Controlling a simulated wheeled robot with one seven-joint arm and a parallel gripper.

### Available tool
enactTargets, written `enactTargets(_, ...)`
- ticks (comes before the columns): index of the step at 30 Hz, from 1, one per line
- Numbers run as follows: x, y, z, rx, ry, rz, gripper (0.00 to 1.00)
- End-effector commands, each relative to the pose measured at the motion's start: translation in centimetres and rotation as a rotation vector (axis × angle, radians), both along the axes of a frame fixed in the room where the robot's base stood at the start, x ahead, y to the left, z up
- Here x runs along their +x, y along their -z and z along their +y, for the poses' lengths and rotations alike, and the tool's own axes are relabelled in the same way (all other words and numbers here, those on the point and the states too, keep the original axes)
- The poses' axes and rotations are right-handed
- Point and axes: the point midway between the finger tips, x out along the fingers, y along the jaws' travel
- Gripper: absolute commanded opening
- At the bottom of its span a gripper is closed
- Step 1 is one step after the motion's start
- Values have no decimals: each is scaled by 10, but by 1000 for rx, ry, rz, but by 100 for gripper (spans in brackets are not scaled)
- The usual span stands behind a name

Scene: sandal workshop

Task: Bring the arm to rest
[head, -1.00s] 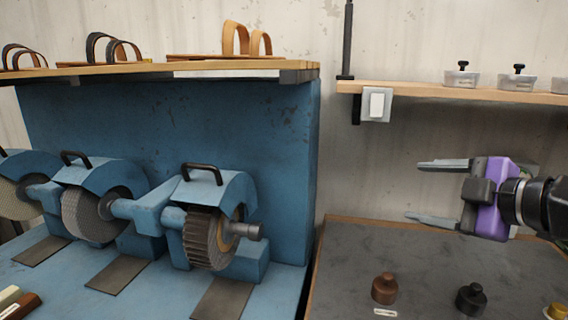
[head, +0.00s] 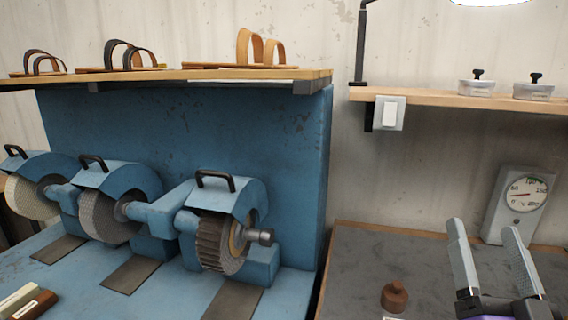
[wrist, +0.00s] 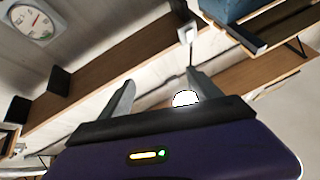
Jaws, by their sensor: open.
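My gripper (head: 488,262) is at the lower right of the head view, in front of the dark bench top. Its two grey fingers point up and stand apart with nothing between them. In the wrist view my gripper (wrist: 160,95) also shows both fingers spread and empty, over a tilted view of the wall and a wooden shelf. Most of my arm is out of the head view.
A blue machine (head: 190,130) with several grinding wheels fills the left. A shelf (head: 450,98) with white lidded pots is above the bench. A dial gauge (head: 521,200) stands behind my gripper. A brown knobbed weight (head: 394,297) sits on the bench, left of my gripper.

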Motion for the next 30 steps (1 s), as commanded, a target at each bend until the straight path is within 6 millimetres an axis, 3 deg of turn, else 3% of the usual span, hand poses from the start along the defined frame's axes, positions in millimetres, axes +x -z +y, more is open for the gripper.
enactTargets(3, -27, 37, 4, 73, 35, 39, 73)
enactTargets(12, -104, 117, 22, 130, 98, 180, 73)
enactTargets(30, -288, 237, 69, -89, -15, 707, 73)
